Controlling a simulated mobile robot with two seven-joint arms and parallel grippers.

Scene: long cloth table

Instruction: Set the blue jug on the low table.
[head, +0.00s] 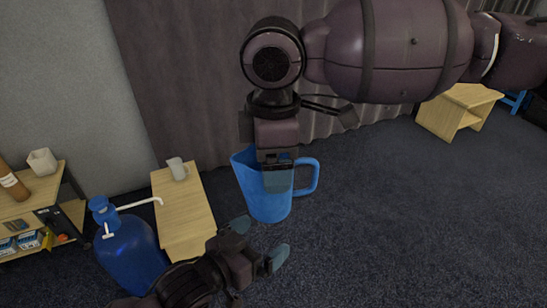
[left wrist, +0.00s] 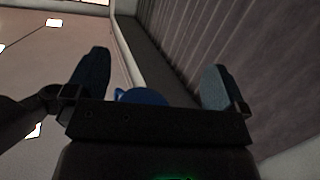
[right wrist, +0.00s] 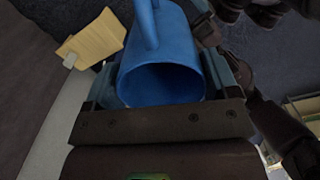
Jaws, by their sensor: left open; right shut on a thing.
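The blue jug (head: 256,200) is upright, right of a low light-wood table (head: 199,222) in the head view, over the dark carpet. My right gripper (head: 278,178) is shut on the jug at its rim, from above. In the right wrist view the jug (right wrist: 165,55) sits between the fingers with its open mouth toward the camera. Its handle points right in the head view. My left gripper (head: 259,242) is open and empty, in front of the jug.
A small white cup (head: 176,169) stands at the table's far end. A big blue pump bottle (head: 132,255) stands at the table's left front. A shelf (head: 50,195) with several items is at far left. Another wooden table (head: 462,97) is at the right back. Carpet between is clear.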

